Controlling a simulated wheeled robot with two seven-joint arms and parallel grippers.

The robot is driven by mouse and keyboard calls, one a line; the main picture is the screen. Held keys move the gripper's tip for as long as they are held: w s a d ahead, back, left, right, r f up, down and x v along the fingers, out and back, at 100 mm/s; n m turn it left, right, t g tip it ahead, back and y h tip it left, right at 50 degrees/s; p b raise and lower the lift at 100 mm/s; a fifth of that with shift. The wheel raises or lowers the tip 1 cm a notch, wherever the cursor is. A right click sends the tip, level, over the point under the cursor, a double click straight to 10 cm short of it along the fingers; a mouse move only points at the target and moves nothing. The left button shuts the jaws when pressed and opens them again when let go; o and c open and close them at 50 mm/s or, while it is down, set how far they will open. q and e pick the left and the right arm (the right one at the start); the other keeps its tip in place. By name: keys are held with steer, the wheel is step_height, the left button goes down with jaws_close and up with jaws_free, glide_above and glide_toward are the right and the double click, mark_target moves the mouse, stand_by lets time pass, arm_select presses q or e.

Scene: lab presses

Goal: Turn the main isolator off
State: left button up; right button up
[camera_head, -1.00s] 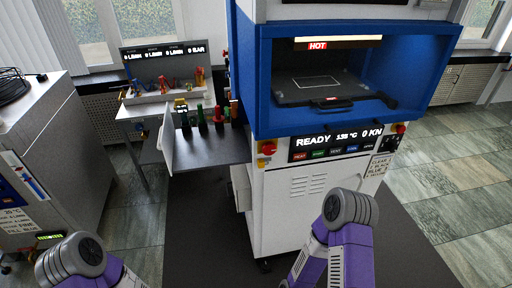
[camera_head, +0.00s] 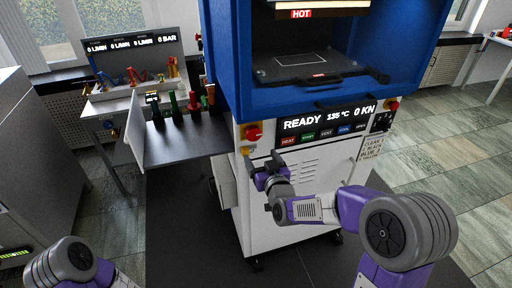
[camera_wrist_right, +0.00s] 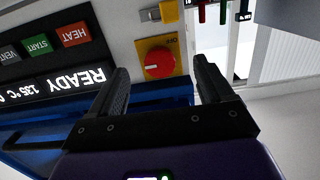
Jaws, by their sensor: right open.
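The main isolator is a red rotary knob on a yellow plate (camera_head: 253,133), at the left end of the press's front panel. In the right wrist view the red knob (camera_wrist_right: 160,65) shows face on, with a pale mark on it and lettering on the plate. My right gripper (camera_head: 263,168) is open and empty, just below and in front of the knob. In the wrist view its two fingers (camera_wrist_right: 163,72) stand either side of the knob, apart from it. My left gripper is out of view; only part of that arm shows at bottom left.
The blue and white press (camera_head: 320,120) has a display reading READY, 135 °C, 0 KN, above coloured buttons (camera_head: 325,132). A second red knob (camera_head: 393,105) sits at the panel's right end. A side table (camera_head: 185,140) with bottles stands left of the press.

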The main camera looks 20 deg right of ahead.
mark_target(254, 134)
steer(key=shift+t, duration=0.5)
steer(key=shift+w+d+r+b, duration=0.1)
steer(key=shift+w+r, duration=0.35)
steer(key=shift+w, duration=0.85)
steer(key=shift+w+r+b, duration=0.1)
steer(key=shift+w+r, duration=0.4)
steer(key=shift+w, duration=0.75)
steer(key=shift+w+d+r+b, duration=0.1)
steer(key=shift+w+r, duration=0.35)
steer(key=shift+w, duration=0.85)
steer(key=shift+c, duration=0.4)
steer(key=shift+a, duration=0.1)
steer(key=c, duration=0.9)
